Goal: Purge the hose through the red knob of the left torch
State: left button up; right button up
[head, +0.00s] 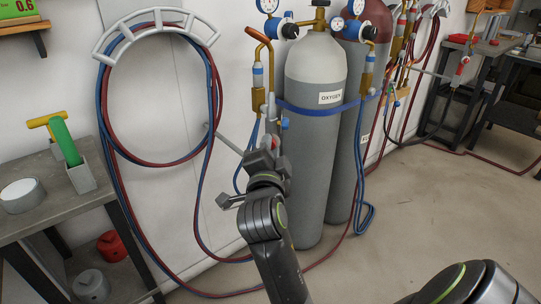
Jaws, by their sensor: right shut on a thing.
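The red knob (275,143) shows as a small red patch just below that, at my right gripper's tip. My right gripper (264,158) reaches up from below and is shut at the red knob; its fingers and wrist hide most of the knob and the torch's lower end. Blue and red hoses (212,100) loop over a grey wall hanger. My left gripper is out of view.
The oxygen cylinder (312,180) is close behind my gripper. A workbench (60,208) with a green-handled tool is at left. The floor at right is clear.

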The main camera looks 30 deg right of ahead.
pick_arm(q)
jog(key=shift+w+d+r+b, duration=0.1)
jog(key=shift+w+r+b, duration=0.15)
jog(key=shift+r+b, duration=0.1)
pick_arm(e)
jog(key=shift+m, duration=0.7)
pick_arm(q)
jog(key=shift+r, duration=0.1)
pick_arm(e)
jog(key=o, duration=1)
